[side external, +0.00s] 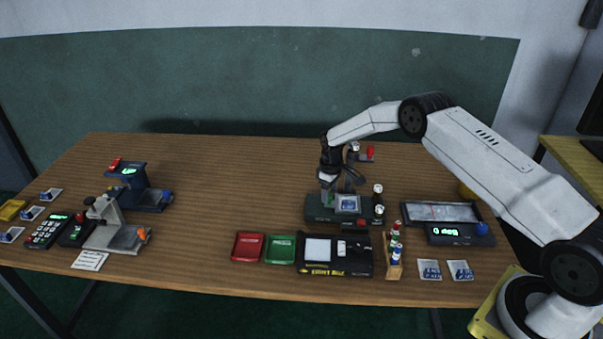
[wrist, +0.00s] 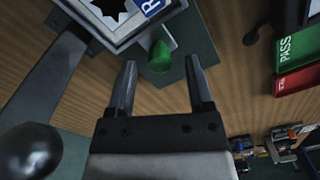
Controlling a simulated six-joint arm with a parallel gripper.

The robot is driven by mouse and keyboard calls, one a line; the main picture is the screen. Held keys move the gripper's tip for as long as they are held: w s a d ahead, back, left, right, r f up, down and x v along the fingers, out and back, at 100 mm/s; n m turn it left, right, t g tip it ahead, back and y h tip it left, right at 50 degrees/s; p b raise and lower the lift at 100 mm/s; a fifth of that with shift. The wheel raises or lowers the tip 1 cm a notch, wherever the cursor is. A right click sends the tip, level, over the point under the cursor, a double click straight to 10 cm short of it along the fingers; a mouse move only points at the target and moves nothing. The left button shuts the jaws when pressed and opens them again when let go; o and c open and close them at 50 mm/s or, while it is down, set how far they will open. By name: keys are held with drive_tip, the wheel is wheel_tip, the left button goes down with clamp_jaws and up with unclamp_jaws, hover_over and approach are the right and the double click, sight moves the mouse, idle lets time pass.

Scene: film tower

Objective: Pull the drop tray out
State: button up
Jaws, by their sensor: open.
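A dark green device (side external: 318,214) with a grey and blue-marked top stands right of the table's middle. In the wrist view a green knob (wrist: 160,55) stands at the edge of the device's framed top, over a dark green plate (wrist: 203,45). The knob appears to belong to the drop tray, but the tray itself is not clearly seen. My gripper (side external: 341,186) points down at the device. In the wrist view its two fingers (wrist: 162,75) are open, and the knob shows between their tips. I cannot tell whether they are level with it; nothing is held.
A red tray (side external: 248,247), a green tray (side external: 280,249) and a black light box (side external: 335,268) lie in front. A bottle rack (side external: 394,262) and a scale (side external: 460,234) are to the right.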

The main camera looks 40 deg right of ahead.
drive_tip(key=shift+f, duration=0.45)
clamp_jaws()
idle(1.2)
